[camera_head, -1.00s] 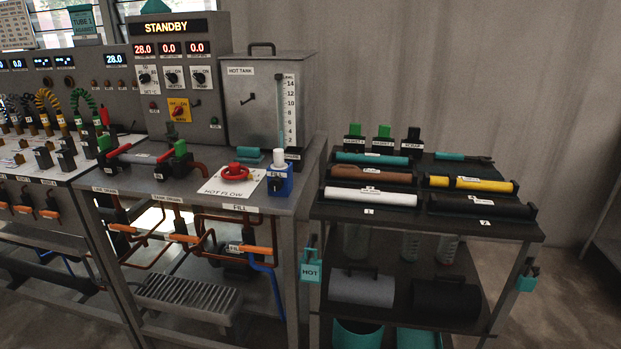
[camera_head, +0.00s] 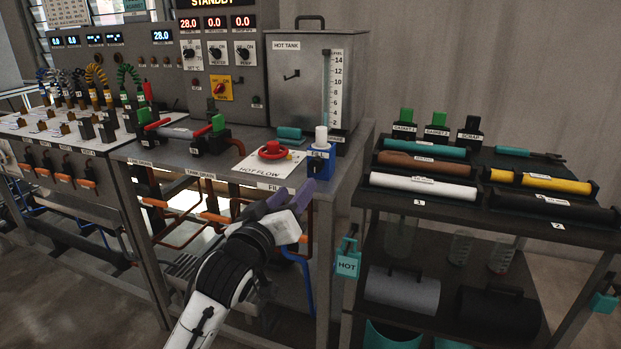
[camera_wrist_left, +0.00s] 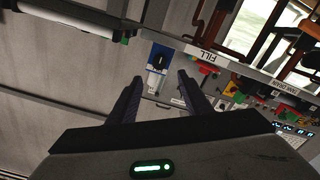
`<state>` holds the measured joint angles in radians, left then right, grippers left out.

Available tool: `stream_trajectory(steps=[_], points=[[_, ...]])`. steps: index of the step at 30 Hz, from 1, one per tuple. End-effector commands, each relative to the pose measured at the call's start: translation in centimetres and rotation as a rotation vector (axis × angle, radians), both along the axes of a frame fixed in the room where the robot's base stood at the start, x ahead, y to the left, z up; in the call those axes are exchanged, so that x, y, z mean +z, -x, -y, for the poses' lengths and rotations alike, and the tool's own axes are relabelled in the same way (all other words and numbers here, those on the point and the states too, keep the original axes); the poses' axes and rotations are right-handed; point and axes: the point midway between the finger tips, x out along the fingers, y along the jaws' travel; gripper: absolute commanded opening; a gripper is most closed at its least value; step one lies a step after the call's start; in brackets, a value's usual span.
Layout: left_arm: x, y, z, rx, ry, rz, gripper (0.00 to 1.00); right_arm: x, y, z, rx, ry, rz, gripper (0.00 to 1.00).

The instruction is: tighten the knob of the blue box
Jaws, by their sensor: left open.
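The blue box (camera_head: 320,160) stands at the front right corner of the metal bench, with a white cylinder on top and a dark knob (camera_head: 316,167) on its front face. In the left wrist view the blue box (camera_wrist_left: 151,60) and its black knob (camera_wrist_left: 159,60) show beyond the fingertips, slightly left of the gap between them. My left gripper (camera_head: 288,197) is open and empty, in front of the bench edge, below and left of the box and apart from it. The left gripper (camera_wrist_left: 160,78) also shows in its wrist view. My right gripper is not in view.
A red valve wheel (camera_head: 272,150) on a white card sits left of the box. The hot tank (camera_head: 308,75) stands behind. The bench edge with the FILL label (camera_head: 272,187) lies close to the gripper. A dark rack (camera_head: 450,205) with rolls stands at right.

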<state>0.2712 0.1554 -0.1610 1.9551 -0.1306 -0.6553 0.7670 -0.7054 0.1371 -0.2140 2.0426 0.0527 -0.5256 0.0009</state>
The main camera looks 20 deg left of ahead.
Motion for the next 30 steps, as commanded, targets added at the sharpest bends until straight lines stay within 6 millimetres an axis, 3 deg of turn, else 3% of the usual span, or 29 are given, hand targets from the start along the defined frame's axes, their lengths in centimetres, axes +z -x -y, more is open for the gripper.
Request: stream_trajectory(steps=[18,30], points=[[0.3,-9.1,0.3,0.000,0.001,0.005,0.45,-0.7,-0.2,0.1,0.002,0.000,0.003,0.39],[0.2,-10.1,0.4,0.000,0.002,0.004,0.45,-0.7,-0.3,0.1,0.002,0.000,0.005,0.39]])
